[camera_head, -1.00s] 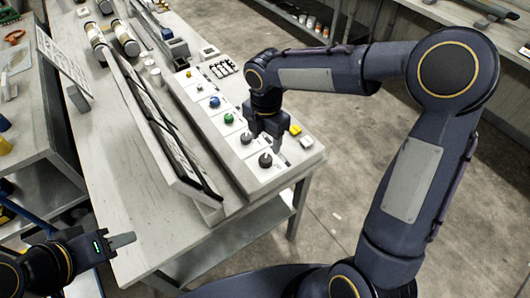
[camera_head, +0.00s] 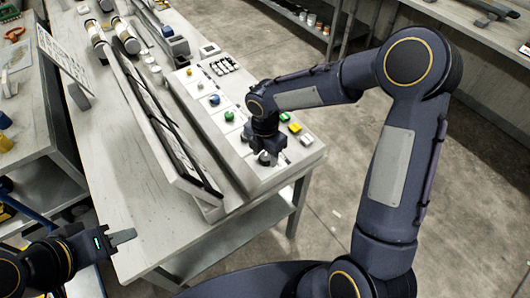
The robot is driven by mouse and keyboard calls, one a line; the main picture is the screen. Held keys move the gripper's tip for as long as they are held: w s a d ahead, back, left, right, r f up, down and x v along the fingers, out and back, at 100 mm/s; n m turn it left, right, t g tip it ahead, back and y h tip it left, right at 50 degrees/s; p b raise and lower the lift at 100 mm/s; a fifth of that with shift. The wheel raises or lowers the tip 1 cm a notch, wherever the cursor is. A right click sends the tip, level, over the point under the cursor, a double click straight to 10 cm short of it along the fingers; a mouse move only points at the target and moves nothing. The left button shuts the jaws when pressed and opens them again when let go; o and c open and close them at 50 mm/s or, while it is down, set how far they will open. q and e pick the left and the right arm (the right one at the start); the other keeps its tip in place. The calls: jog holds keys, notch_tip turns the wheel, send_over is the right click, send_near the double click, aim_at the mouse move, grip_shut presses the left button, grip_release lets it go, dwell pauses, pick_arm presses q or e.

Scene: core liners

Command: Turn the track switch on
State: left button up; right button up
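The control panel (camera_head: 236,146) on the bench carries a row of knobs and buttons. No label that I can read tells which one is the track switch. The black knob at the near end (camera_head: 264,158) is mostly covered by my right gripper (camera_head: 265,152), which points down over it. The other black knob is hidden behind that gripper. Whether its fingers touch or close on the near knob cannot be told. My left gripper (camera_head: 124,236) is at the lower left, away from the panel and seen nearly edge-on, with nothing visible in it.
A green button (camera_head: 229,116), a blue button (camera_head: 214,99) and a yellow button (camera_head: 295,127) are on the panel. A long slanted rack (camera_head: 165,125) stands left of it. The near-left bench top (camera_head: 150,225) is clear. A side table (camera_head: 30,120) is at the left.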

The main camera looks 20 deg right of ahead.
jog(key=c, duration=0.7)
jog(key=shift+c, duration=0.2)
jog(key=shift+m, duration=0.3)
jog(key=m+b, duration=0.1)
jog(key=m, duration=0.1)
jog(key=shift+f+m, duration=0.1)
jog(key=shift+m, duration=0.2)
jog(key=m+b, duration=0.2)
jog(key=m, duration=0.1)
jog(key=shift+w+m, duration=0.1)
jog(key=shift+m, duration=0.2)
jog(key=m+b, duration=0.1)
jog(key=m, duration=0.4)
jog(key=shift+w, duration=0.1)
jog(key=m+b, duration=0.1)
jog(key=m, duration=0.5)
jog(key=shift+b, duration=0.3)
